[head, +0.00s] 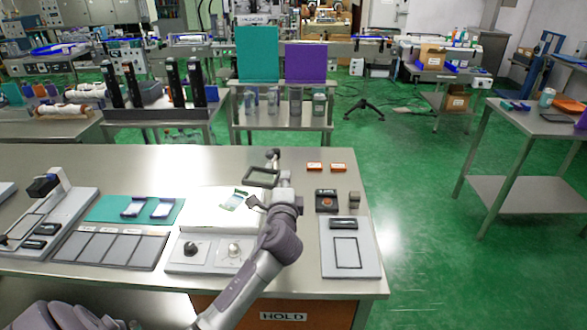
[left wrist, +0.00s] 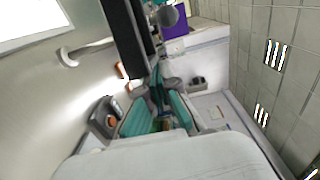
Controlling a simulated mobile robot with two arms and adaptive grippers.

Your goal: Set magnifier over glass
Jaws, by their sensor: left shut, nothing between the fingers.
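The magnifier (head: 262,177) is a dark rectangular frame held out from a short jointed post at the back of the table. The glass (head: 236,199) is a small flat piece with a green and blue print, lying on a bright white panel. The magnifier frame is above and to the right of it in the head view. My left gripper (head: 285,178) is shut and empty beside the frame's right edge; contact is unclear. In the left wrist view its teal-padded fingers (left wrist: 160,85) are close to a dark bar, apparently the magnifier (left wrist: 127,40). My right gripper is not in view.
A knob panel (head: 210,255) sits in front of the white panel (head: 205,200). To the left are a teal mat (head: 105,210) and a grey tray (head: 110,250). To the right are a dark box (head: 327,201), two orange boxes and a grey plate (head: 367,262).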

